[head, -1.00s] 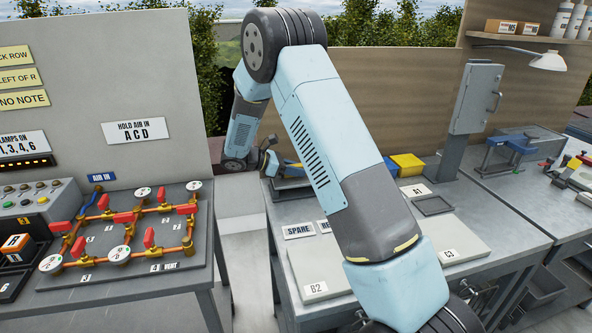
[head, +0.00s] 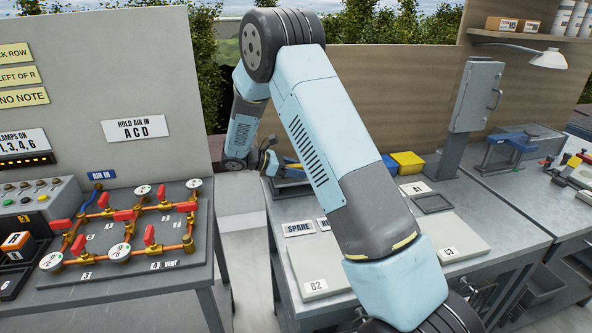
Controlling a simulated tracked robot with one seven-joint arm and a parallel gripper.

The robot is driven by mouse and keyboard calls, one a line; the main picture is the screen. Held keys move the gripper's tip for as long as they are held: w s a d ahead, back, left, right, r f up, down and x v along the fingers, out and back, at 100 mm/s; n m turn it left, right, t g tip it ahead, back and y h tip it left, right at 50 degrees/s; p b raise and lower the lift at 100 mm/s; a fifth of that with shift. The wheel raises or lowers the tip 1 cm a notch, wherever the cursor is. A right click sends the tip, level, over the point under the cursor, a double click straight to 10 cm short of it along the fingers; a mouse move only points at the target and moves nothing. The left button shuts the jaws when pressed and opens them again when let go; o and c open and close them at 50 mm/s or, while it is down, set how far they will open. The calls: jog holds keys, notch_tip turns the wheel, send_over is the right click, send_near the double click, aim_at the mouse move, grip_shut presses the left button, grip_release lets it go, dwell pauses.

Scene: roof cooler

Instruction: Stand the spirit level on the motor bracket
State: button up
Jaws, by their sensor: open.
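My arm rises from the lower right, bends at the top and comes down at the left edge of the middle bench. My gripper (head: 267,160) shows small past the wrist, above the bench's back left corner; its jaws look open and apparently empty. I cannot make out the spirit level or the motor bracket for certain. A blue and dark item (head: 292,169) lies beside the gripper, partly hidden by my arm. On the right bench stands a blue piece with a dark bar (head: 515,147), whose nature I cannot tell.
The middle bench (head: 480,212) holds pale labelled plates, a dark square frame (head: 433,203) and a yellow bin (head: 407,161). A valve panel (head: 130,240) is at left, with a gap between the benches.

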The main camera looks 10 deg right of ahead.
jog(key=v, duration=1.3)
jog(key=shift+a, duration=0.35)
jog(key=s+d+r+m+y, duration=0.75)
jog(key=s+d+r, duration=0.55)
jog(key=s+r, duration=0.3)
jog(key=s+d+r+m+t+y, duration=0.1)
jog(key=s+m, duration=0.4)
jog(key=s, duration=0.6)
jog(key=s+d+r+m+t+y, duration=0.1)
jog(key=s+m+t+y, duration=0.3)
jog(key=s, duration=0.7)
jog(key=shift+s+d+r+m+t+y, duration=0.25)
jog(key=shift+r+m+y, duration=0.2)
jog(key=shift+r+m, duration=0.25)
